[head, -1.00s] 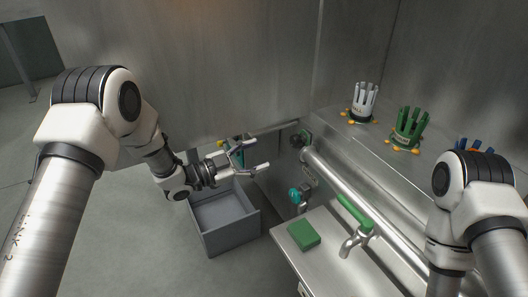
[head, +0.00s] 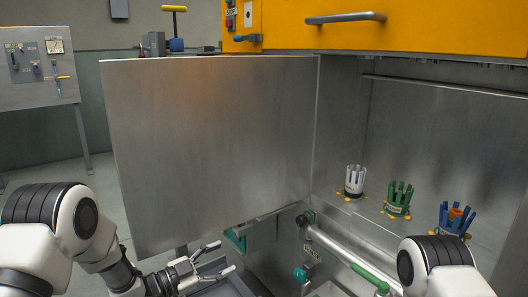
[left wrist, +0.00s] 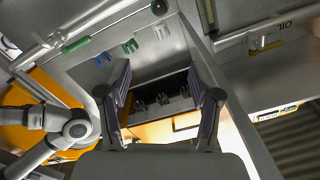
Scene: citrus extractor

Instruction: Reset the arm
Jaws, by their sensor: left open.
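My left arm comes in at the lower left of the head view. Its gripper (head: 223,257) is open, with its two fingers apart and nothing between them. It points right, in front of the lower edge of a large steel panel (head: 215,150). In the left wrist view the two dark-padded fingers (left wrist: 158,82) stand wide apart, with empty space between them. My right arm shows at the lower right of the head view, but its gripper is out of view.
White (head: 354,181), green (head: 398,198) and blue (head: 455,218) finger cups stand on the steel ledge at right. A steel pipe (head: 340,253) runs below them. A yellow cover (head: 420,28) with a handle is above. A control panel (head: 38,68) stands at far left.

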